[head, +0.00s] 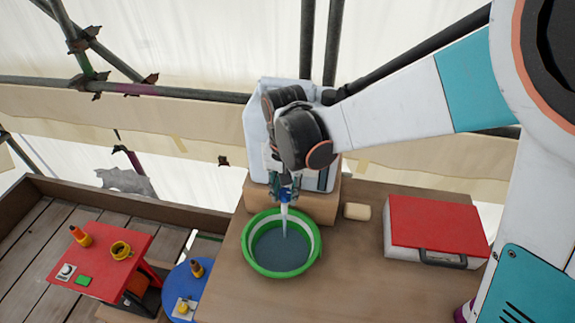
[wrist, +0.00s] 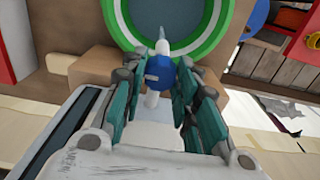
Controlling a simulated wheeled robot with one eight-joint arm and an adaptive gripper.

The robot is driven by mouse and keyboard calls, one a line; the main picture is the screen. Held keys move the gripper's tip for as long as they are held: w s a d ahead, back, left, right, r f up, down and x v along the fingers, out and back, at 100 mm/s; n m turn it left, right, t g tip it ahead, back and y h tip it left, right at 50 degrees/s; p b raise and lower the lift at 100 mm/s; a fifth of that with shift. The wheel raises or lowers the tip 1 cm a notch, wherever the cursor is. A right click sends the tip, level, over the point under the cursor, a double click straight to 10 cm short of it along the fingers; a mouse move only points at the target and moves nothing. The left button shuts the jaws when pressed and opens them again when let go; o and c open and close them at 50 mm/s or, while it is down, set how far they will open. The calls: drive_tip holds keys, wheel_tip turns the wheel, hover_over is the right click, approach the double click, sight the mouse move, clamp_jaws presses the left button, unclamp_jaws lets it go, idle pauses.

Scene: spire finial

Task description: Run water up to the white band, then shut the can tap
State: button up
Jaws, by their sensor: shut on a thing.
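The green basin (head: 262,268) stands on the wooden bench below the can, with grey-blue water in it. A white band (head: 313,240) runs round its inside wall near the rim. A pale stream falls from the tap into the water. The white water can (head: 257,130) stands on a wooden block behind the basin, partly hidden by my arm. My gripper (head: 283,188) is at the can's front, above the basin. In the wrist view my gripper (wrist: 155,95) is shut on the blue tap knob (wrist: 160,72), its teal fingers on both sides. The spout points over the basin (wrist: 222,25).
A tan block (head: 357,211) lies right of the basin, and a red-lidded case (head: 436,222) stands further right. A red table (head: 105,262) with small items and a blue round stool (head: 183,290) are at lower left. Scaffold poles stand behind.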

drive_tip(key=o, duration=1.1)
